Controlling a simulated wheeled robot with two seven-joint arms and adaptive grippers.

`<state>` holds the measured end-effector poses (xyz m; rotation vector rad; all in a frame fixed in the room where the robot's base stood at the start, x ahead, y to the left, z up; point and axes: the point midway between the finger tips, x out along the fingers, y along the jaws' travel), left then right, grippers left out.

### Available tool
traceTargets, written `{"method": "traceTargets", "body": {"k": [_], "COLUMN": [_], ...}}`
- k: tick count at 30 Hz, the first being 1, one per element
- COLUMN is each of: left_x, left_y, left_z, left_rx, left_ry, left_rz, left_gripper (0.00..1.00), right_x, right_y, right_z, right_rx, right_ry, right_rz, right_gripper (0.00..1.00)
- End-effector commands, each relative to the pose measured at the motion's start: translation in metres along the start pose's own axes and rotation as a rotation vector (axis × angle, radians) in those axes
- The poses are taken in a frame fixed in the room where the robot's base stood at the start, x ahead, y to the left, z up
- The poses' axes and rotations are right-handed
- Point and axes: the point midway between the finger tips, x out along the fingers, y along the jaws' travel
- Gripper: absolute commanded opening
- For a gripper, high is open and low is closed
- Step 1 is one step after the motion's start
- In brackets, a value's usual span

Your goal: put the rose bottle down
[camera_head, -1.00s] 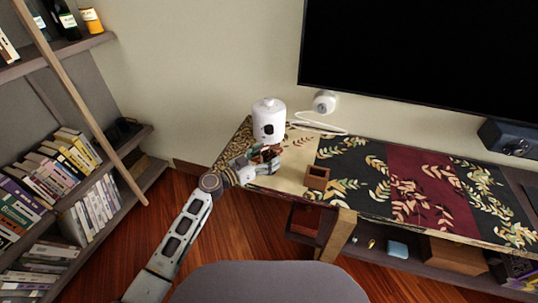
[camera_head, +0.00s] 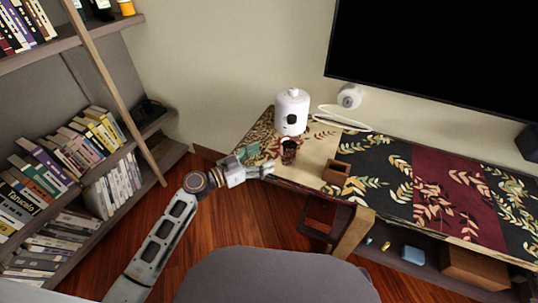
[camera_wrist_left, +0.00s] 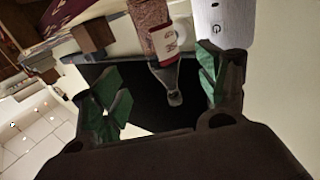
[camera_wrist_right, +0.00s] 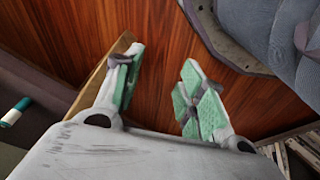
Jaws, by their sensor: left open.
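The rose bottle (camera_head: 289,153) stands upright on the patterned console top, just in front of a white rounded device (camera_head: 292,112). In the left wrist view the bottle (camera_wrist_left: 166,44) shows a reddish body, a pale label and a dark neck, beyond and between the spread fingers. My left gripper (camera_head: 262,161) is open and empty at the console's left front edge, a little left of the bottle and apart from it. My right gripper (camera_wrist_right: 158,80) shows only in its own wrist view, open and empty above the wood floor.
A white round device (camera_head: 349,95) with a cable lies behind. A big dark screen (camera_head: 440,70) hangs above the console.

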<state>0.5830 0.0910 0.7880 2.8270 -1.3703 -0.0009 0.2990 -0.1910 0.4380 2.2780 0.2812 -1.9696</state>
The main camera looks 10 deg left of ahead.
Motion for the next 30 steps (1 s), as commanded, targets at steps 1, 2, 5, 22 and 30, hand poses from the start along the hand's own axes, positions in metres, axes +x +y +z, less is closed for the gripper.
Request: {"method": "traceTargets", "body": {"k": [1, 2, 5, 22, 30], "left_x": [-0.005, -0.007, -0.014, -0.021, -0.021], "left_y": [0.0, 0.0, 0.001, 0.0, 0.0], "left_z": [0.001, 0.001, 0.001, -0.001, 0.0], "left_rx": [0.0, 0.0, -0.001, 0.0, 0.0], "left_ry": [-0.001, 0.0, 0.0, 0.001, 0.0], "left_rz": [0.0, 0.0, 0.001, 0.0, 0.001], "left_gripper": [0.75, 0.75, 0.75, 0.75, 0.75], "right_x": [-0.002, -0.003, -0.007, -0.01, -0.009], "right_y": [-0.001, -0.001, -0.001, -0.002, -0.002], "right_z": [-0.002, -0.003, -0.005, -0.005, -0.005], "right_rx": [0.0, 0.0, -0.001, -0.001, -0.001], "right_ry": [0.003, 0.005, 0.005, 0.005, 0.004], "right_rz": [-0.001, -0.001, -0.002, -0.004, -0.004], "right_gripper": [0.4, 0.4, 0.4, 0.4, 0.4]}}
